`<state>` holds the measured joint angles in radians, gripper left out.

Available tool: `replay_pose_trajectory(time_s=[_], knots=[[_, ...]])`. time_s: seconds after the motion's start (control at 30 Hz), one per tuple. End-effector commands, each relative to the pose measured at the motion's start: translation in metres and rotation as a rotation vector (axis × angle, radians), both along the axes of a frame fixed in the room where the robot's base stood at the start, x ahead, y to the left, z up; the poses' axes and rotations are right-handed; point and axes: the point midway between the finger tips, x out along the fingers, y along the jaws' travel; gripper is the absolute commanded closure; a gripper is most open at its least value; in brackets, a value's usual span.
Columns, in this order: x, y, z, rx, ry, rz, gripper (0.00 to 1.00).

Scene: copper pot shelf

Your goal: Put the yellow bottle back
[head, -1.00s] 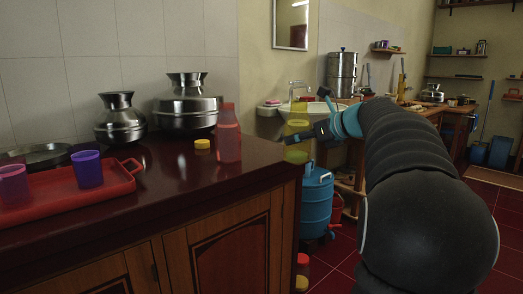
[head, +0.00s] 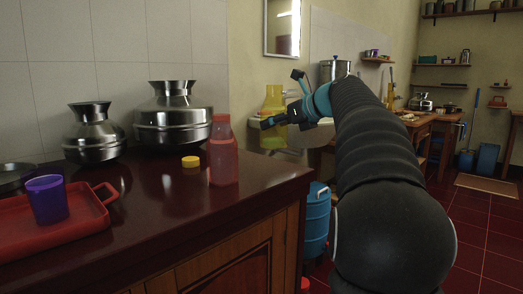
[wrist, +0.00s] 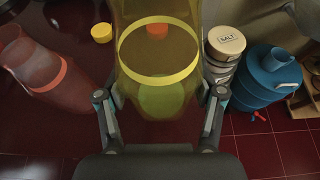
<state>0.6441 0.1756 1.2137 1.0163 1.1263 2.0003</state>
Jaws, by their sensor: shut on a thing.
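The see-through yellow bottle (head: 272,103) is upright in my gripper (head: 275,122), at the right of the red bottle in the head view. In the wrist view the yellow bottle (wrist: 158,65) fills the top middle, with the fingers of my gripper (wrist: 160,97) on both sides of it. My gripper is shut on it. A yellow cap (head: 190,161) lies on the dark red counter (head: 150,215).
A red bottle (head: 223,158) stands near the counter's right end. Two steel pots (head: 172,120) stand behind, against the wall. A red tray (head: 75,228) with a purple cup (head: 47,200) is at left. A blue container (head: 316,220) and a salt jar (wrist: 226,43) are beside the counter.

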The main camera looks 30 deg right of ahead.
Motion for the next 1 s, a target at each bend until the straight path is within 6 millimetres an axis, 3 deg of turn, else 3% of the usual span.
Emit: replay_pose_trajectory(time_s=[0.1, 0.3, 0.47, 0.7, 1.0], knots=[[0.016, 0.016, -0.015, 0.0, 0.001, 0.004, 0.94], [0.03, 0.029, -0.024, 0.0, 0.0, 0.003, 0.94], [0.031, 0.029, -0.034, 0.001, 0.0, 0.002, 0.94], [0.031, 0.029, -0.064, 0.001, -0.001, 0.001, 0.94], [0.031, 0.029, -0.065, -0.001, -0.001, 0.002, 0.94]])
